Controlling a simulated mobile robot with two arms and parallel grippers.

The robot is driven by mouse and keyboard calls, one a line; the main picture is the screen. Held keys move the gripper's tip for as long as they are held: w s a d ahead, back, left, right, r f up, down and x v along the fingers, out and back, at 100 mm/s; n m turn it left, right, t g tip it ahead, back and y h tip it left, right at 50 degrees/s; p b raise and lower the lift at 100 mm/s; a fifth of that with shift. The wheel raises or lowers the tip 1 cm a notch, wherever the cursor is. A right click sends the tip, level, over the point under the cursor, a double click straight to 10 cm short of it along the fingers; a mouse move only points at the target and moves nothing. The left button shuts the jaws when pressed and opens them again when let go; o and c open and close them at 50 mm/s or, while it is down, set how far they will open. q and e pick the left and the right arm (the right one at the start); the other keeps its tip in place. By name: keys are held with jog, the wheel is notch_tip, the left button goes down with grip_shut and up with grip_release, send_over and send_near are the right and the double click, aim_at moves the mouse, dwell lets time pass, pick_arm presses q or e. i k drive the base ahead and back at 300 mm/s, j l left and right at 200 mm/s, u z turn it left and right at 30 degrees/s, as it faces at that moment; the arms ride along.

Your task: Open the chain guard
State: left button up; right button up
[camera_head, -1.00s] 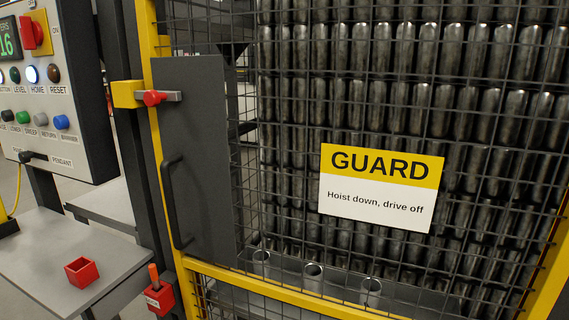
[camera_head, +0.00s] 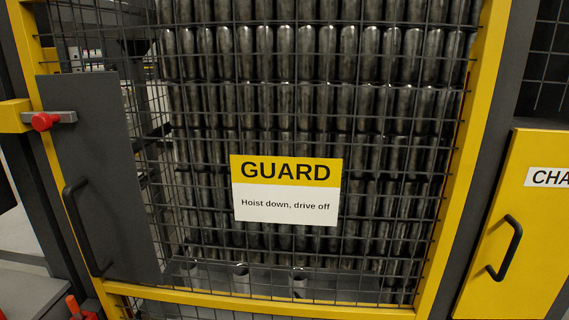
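The chain guard is most likely the yellow panel (camera_head: 521,225) at the right edge, with a white label whose visible letters read "CHA"; the rest is cut off. It has a black bar handle (camera_head: 505,248) on its left part and looks shut. A separate mesh door (camera_head: 300,240) in a yellow frame fills the middle, with a sign (camera_head: 286,188) reading "GUARD, Hoist down, drive off". Neither of my grippers shows in this view.
The mesh door has a grey plate (camera_head: 100,170) with a black handle (camera_head: 80,228) and a latch with a red knob (camera_head: 43,121). Rows of metal cans (camera_head: 290,100) stand behind the mesh. A red holder lies partly cut off at the lower left.

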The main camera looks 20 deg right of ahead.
aim_at(519, 266)
jog(key=z, duration=1.95)
jog(key=i+j, duration=0.2)
